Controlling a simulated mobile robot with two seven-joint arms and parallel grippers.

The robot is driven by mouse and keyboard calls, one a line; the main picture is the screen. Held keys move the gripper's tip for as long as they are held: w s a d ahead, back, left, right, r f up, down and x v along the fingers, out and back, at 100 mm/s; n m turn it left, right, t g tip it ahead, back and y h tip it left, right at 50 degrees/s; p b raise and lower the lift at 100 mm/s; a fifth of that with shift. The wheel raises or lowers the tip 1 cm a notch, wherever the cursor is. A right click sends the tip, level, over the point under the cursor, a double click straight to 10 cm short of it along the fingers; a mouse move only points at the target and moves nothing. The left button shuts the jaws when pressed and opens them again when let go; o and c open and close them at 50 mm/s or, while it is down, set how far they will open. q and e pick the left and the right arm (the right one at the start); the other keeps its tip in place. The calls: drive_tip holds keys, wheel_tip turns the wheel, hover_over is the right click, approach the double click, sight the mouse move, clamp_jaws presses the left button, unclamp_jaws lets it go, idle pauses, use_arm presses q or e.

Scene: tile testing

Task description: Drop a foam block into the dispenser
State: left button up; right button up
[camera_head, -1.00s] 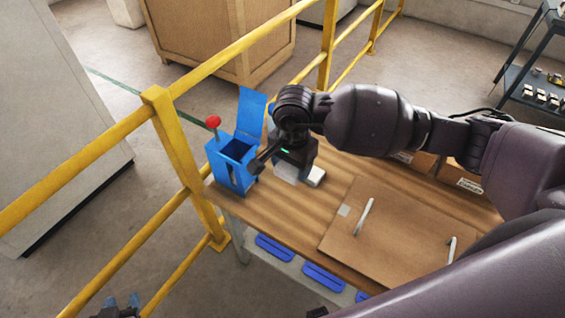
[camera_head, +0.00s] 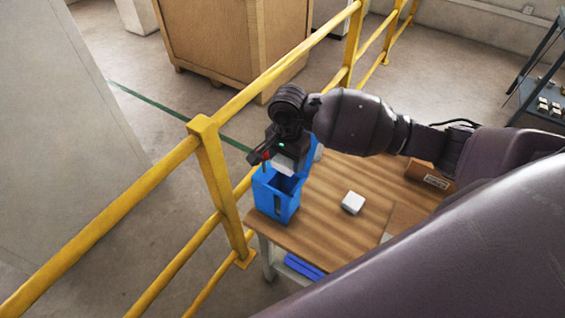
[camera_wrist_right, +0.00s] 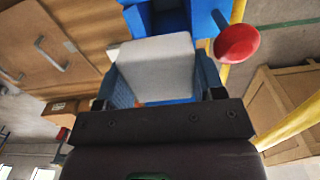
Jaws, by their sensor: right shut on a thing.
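The blue dispenser (camera_head: 276,198) stands on the left end of the wooden table, its top open. My right gripper (camera_head: 285,160) is above the dispenser, shut on a pale foam block (camera_head: 284,166). In the right wrist view the foam block (camera_wrist_right: 156,68) is between the blue finger pads, with the dispenser (camera_wrist_right: 168,16) beyond it. The dispenser's red knob (camera_wrist_right: 237,45) shows beside the block. A second white foam block (camera_head: 353,202) lies on the table to the right. My left gripper is out of view.
A yellow railing (camera_head: 215,170) runs close along the table's left and back side. A cardboard box (camera_head: 430,176) sits at the table's back right. The wooden tabletop (camera_head: 320,225) is clear around the second block. A wooden crate (camera_head: 235,45) stands behind the railing.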

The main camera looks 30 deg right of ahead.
sight(284, 164)
drive_tip(key=shift+w+a, duration=0.25)
drive_tip(key=shift+w, duration=0.3)
drive_tip(key=shift+s+d+f, duration=0.15)
drive_tip(key=shift+f, duration=0.2)
drive_tip(key=shift+f+b, duration=0.3)
drive_tip(key=shift+b, duration=0.05)
drive_tip(key=shift+f+b, duration=0.35)
drive_tip(key=shift+f, duration=0.45)
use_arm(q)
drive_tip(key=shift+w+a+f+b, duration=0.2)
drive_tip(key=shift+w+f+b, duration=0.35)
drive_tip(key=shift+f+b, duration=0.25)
use_arm(e)
wheel_tip(284, 164, down, 3)
drive_tip(key=shift+f, duration=0.1)
